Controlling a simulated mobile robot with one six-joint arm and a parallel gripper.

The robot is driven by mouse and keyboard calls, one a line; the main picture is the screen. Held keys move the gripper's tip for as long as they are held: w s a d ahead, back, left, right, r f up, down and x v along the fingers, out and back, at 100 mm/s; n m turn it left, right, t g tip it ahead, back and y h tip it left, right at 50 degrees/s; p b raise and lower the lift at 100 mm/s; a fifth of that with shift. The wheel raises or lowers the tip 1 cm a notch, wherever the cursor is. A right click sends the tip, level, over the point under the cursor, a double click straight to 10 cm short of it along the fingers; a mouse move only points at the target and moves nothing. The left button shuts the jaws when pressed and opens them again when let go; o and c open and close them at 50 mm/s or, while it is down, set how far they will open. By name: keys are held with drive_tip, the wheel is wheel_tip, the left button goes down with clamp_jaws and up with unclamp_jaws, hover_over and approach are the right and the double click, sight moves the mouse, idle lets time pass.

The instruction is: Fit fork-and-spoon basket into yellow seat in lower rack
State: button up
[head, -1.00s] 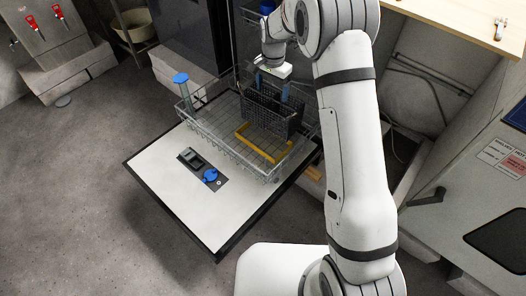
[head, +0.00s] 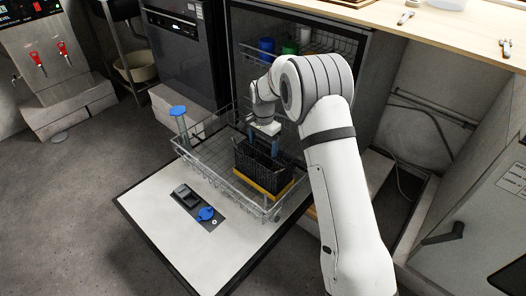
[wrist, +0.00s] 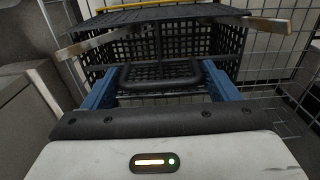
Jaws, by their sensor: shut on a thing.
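The black mesh fork-and-spoon basket (head: 258,166) stands about upright at the yellow seat (head: 262,189) in the pulled-out lower rack (head: 205,160). Yellow shows along the basket's lower front and right edges. I cannot tell whether its bottom is fully down inside the seat. My gripper (head: 264,143) is above the basket, its blue fingers pointing down and shut on the basket's handle. In the wrist view the dark handle (wrist: 160,78) lies between the two blue fingers, with the basket's mesh wall (wrist: 180,42) beyond. A strip of the seat (wrist: 128,4) shows at the top.
The open door (head: 165,215) lies flat under the rack, with a dark dispenser panel and blue cap (head: 205,214). A blue-topped post (head: 178,112) stands at the rack's left corner. The upper rack (head: 300,58) holds cups. A wooden counter (head: 430,22) is at upper right.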

wheel_tip(320, 180, down, 2)
drive_tip(key=shift+a+f, duration=0.1)
drive_tip(key=o, duration=1.3)
wheel_tip(320, 180, up, 12)
drive_tip(key=p, duration=0.3)
drive_tip(key=shift+p, duration=0.4)
